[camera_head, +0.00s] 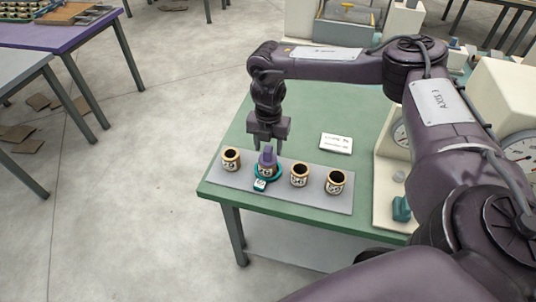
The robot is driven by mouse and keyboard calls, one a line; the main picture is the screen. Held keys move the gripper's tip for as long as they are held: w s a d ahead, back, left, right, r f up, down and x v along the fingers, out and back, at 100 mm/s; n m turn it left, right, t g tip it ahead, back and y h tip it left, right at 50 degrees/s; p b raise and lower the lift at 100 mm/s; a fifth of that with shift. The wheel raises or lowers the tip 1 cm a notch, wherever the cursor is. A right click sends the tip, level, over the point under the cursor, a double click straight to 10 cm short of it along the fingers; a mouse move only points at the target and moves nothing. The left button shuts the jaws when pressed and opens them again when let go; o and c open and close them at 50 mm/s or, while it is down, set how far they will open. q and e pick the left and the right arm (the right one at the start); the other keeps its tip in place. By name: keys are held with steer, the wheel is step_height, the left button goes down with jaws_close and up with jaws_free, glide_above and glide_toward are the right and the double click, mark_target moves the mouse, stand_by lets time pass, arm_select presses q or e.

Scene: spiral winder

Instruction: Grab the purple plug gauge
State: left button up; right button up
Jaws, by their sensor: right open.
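The purple plug gauge (267,156) stands upright in the second ring from the left, with a teal collar and a small tag (260,184) around that ring's base. My right gripper (266,143) points straight down just above the plug gauge, with its fingers apart near the gauge's top. Whether the fingers touch the gauge cannot be told from this angle. My left gripper is not in view.
Three other tan rings stand in the row on the grey plate (214,186): one at left (231,159), two at right (299,174) (335,182). A white card (336,143) lies behind them on the green table (230,196). A cream machine with dials stands at right.

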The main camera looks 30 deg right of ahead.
mark_target(267, 158)
steer(key=shift+f, duration=1.35)
jaws_close()
steer(key=shift+r, duration=0.15)
